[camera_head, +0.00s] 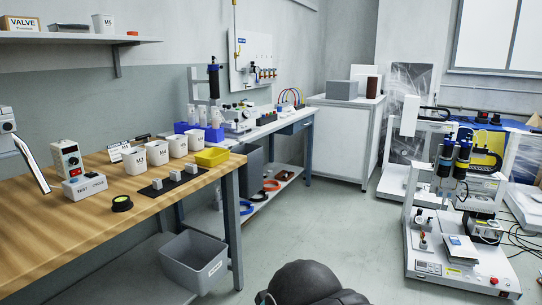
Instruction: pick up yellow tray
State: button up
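A small yellow tray (212,157) sits on the wooden workbench (70,225), near its far right corner. It stands to the right of a row of white cups. My gripper is not clearly visible. A dark rounded shape at the bottom centre appears to be part of my own body, well apart from the tray.
White cups (157,153) stand left of the tray. In front of it a black mat (168,185) holds small pale blocks. A grey bin (195,262) is below the bench edge. Screwdriver gantry machines (460,250) stand at right. The middle floor (330,215) is clear.

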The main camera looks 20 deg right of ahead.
aim_at(212, 157)
jog(key=u, duration=0.6)
jog(key=k, duration=0.2)
jog(key=z, duration=1.75)
jog(key=i, duration=1.75)
jog(key=u, duration=0.7)
